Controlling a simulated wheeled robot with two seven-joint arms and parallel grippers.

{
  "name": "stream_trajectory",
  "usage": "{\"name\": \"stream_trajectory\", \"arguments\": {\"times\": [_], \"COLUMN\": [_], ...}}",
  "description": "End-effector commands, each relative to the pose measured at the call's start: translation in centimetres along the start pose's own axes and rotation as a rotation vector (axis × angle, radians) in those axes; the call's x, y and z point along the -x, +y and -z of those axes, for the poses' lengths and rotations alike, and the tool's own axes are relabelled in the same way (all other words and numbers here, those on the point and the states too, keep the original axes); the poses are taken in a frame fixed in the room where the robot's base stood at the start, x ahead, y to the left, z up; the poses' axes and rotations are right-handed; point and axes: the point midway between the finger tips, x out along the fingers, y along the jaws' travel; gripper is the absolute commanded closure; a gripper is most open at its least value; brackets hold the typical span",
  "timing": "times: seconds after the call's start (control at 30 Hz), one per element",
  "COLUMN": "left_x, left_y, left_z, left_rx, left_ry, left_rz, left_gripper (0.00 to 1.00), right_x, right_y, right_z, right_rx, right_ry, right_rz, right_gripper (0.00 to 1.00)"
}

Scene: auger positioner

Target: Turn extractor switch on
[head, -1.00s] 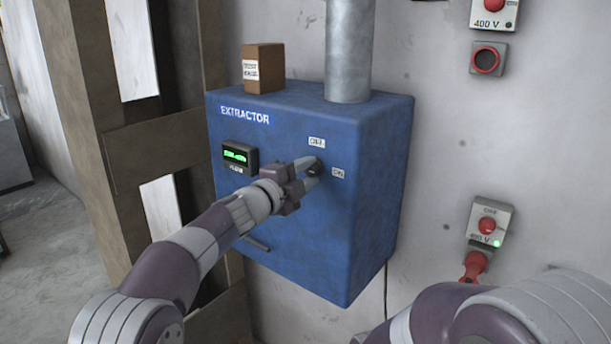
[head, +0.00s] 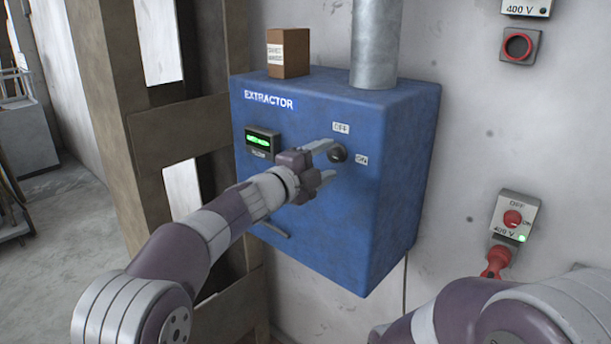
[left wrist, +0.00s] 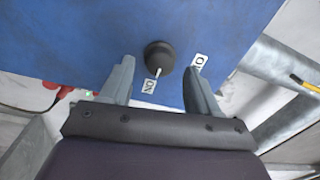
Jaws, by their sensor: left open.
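The blue extractor box (head: 330,225) hangs on the wall. Its dark round switch knob (head: 338,153) sits between an OFF label (head: 342,127) above and an ON label (head: 361,160) at right. In the left wrist view, the knob (left wrist: 158,55) has a white pointer mark aimed toward the ON label (left wrist: 149,86); a finger partly covers the other label (left wrist: 199,62). My left gripper (head: 328,162) is open and empty, with its fingers just short of the knob, one to each side. The right gripper is out of view; only part of my right arm shows.
A lit green display (head: 262,141) is on the box front, with a handle (head: 271,229) below. A cardboard box (head: 288,55) and a metal duct (head: 375,45) stand on top. A wall switch with a red knob (head: 513,218) is at right; wooden framing (head: 180,125) is at left.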

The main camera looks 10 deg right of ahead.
Motion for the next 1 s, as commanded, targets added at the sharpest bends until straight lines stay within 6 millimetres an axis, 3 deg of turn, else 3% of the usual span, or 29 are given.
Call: {"name": "stream_trajectory", "arguments": {"times": [0.03, 0.1, 0.3, 0.4, 0.8, 0.87, 0.93, 1.0], "left_x": [1.3, 3.3, 8.3, 9.8, 10.7, 10.7, 11.2, 13.1], "left_y": [0.6, 0.7, 0.4, 0.3, 0.1, 0.3, 2.3, 6.5], "left_z": [-0.1, -0.1, -0.1, -0.1, 0.0, -0.9, -3.4, -6.3], "left_rx": [0.000, 0.000, 0.000, 0.001, 0.006, 0.041, 0.170, 0.376], "left_ry": [-0.002, -0.002, -0.002, -0.002, 0.000, -0.043, -0.167, -0.353], "left_rz": [0.002, 0.003, 0.003, 0.002, 0.001, -0.009, -0.039, -0.098], "left_gripper": [0.39, 0.39, 0.39, 0.39, 0.39, 0.39, 0.39, 0.39], "right_x": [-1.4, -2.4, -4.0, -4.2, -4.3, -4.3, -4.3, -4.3], "right_y": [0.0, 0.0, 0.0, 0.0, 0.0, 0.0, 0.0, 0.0], "right_z": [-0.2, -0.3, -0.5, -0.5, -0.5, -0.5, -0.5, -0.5], "right_rx": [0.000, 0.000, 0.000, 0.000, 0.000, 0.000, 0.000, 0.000], "right_ry": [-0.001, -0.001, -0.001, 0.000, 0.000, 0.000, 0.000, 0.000], "right_rz": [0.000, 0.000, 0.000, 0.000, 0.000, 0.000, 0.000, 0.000], "right_gripper": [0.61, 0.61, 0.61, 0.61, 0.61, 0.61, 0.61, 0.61]}}
